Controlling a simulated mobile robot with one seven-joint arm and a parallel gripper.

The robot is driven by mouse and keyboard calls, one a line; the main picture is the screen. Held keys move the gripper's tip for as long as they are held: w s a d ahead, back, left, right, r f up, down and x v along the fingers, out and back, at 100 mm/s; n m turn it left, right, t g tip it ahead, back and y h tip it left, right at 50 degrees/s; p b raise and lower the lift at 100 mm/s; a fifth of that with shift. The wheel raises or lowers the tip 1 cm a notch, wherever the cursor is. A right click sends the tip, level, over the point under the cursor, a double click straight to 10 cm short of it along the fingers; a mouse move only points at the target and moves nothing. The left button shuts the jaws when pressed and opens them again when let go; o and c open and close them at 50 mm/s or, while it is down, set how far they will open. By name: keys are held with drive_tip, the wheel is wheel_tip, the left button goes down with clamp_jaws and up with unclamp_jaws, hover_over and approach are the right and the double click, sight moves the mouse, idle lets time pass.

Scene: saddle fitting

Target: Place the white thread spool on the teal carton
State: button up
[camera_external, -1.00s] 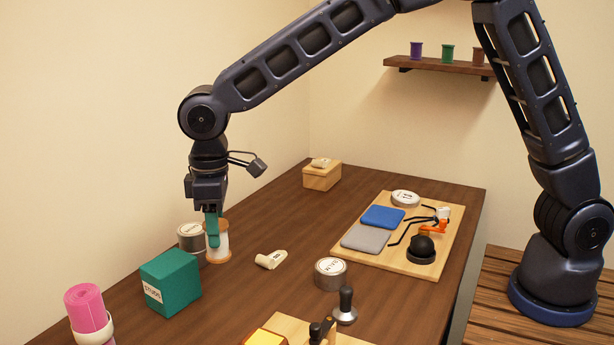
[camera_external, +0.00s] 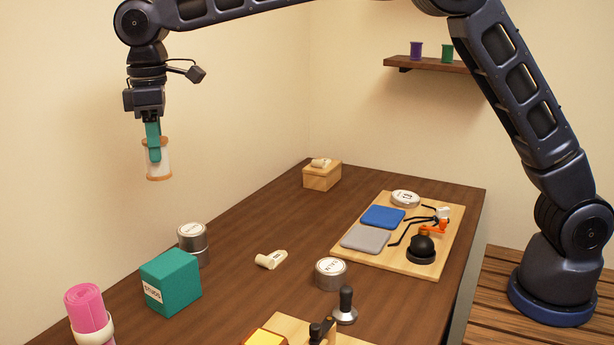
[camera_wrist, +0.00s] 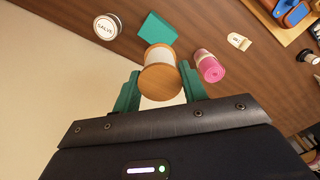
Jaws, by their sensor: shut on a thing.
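My gripper (camera_external: 153,150) is shut on the white thread spool (camera_external: 163,163), which has wooden end discs. The spool hangs upright in the air, well above the table and up and left of the teal carton. The teal carton (camera_external: 172,281) stands on the table with a white label on its front, and its top is bare. In the wrist view the spool (camera_wrist: 160,72) sits between the teal fingers of my gripper (camera_wrist: 160,90). The carton (camera_wrist: 157,29) shows beyond it there.
A grey tin (camera_external: 193,241) stands just behind the carton. A pink roll (camera_external: 88,308) stands at its front left. A cream rolled strip (camera_external: 271,260), another tin (camera_external: 330,273) and a wooden board (camera_external: 392,262) with pads lie to the right. A small wooden box (camera_external: 322,176) is at the back.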

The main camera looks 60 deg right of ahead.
drive_tip(key=shift+w+r, duration=0.5)
drive_tip(key=shift+w, duration=0.15)
hover_over(168, 262)
wheel_tip(168, 262, down, 20)
drive_tip(key=shift+r, duration=0.15)
drive_tip(key=o, duration=1)
drive_tip(key=shift+c, duration=0.2)
